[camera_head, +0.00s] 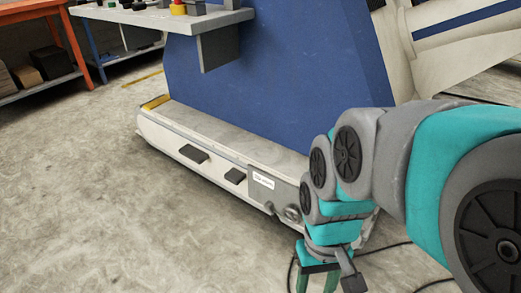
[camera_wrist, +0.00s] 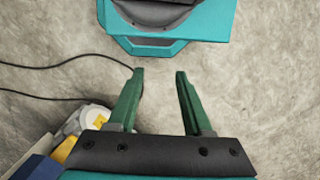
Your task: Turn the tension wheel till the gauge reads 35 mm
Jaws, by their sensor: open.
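A round grey metal part (camera_head: 292,214), which may be the tension wheel, sits low on the side of the machine's pale base, partly beside my arm. A small knob (camera_head: 269,207) and a white label (camera_head: 263,180) are left of it. I cannot make out a gauge reading. My gripper (camera_head: 317,284) hangs down near the floor in front of the base, cut off by the lower edge. In the wrist view my gripper (camera_wrist: 159,74) is open and empty, its green fingers over bare floor. A whitish round part (camera_wrist: 96,119) lies left of the fingers, not clearly identifiable.
The pale base (camera_head: 215,150) carries a large blue body (camera_head: 290,70) and two black pads (camera_head: 195,155). Black cables (camera_wrist: 50,67) run over the floor near my gripper. A grey shelf (camera_head: 165,18) juts out above. The concrete floor at left is free.

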